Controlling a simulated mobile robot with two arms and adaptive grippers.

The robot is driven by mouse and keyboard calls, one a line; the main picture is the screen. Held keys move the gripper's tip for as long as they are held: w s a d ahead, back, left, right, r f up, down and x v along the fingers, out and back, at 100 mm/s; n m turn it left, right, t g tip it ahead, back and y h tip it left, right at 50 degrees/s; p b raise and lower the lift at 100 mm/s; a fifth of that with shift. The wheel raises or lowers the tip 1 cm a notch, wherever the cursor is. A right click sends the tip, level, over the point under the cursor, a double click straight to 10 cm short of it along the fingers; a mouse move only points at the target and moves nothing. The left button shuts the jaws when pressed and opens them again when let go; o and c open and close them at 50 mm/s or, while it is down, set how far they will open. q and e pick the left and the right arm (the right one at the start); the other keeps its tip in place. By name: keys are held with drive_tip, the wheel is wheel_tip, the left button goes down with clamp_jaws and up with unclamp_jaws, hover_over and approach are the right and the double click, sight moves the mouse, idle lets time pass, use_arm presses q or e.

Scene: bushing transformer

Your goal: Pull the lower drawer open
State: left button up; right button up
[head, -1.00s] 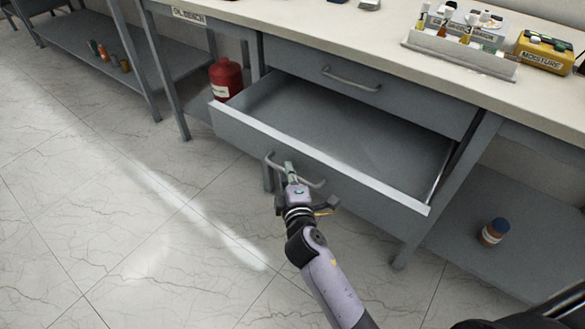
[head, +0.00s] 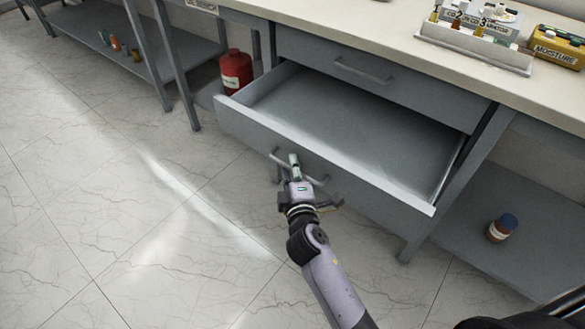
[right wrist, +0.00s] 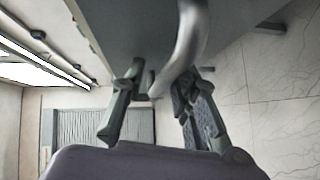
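The lower drawer (head: 330,158) is a grey drawer pulled well out of the bench, and its inside looks empty. Its curved bar handle (head: 316,181) is on the drawer front and shows large in the right wrist view (right wrist: 186,45). My right gripper (head: 293,161) is at the left part of this handle. In the right wrist view its two fingers (right wrist: 160,88) stand on either side of the bar and appear closed on it. My left gripper is not in view.
The upper drawer (head: 385,82) is shut. A red canister (head: 235,72) stands left of the open drawer. A brown bottle (head: 501,228) is on the lower shelf at right. A bottle rack (head: 475,48) and yellow moisture box (head: 558,47) stand on the bench. The floor at left is clear.

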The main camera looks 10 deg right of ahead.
drive_tip(key=s+r, duration=0.1)
drive_tip(key=s, duration=0.6)
drive_tip(key=shift+s+a, duration=0.2)
drive_tip(key=shift+a, duration=0.2)
idle(0.3)
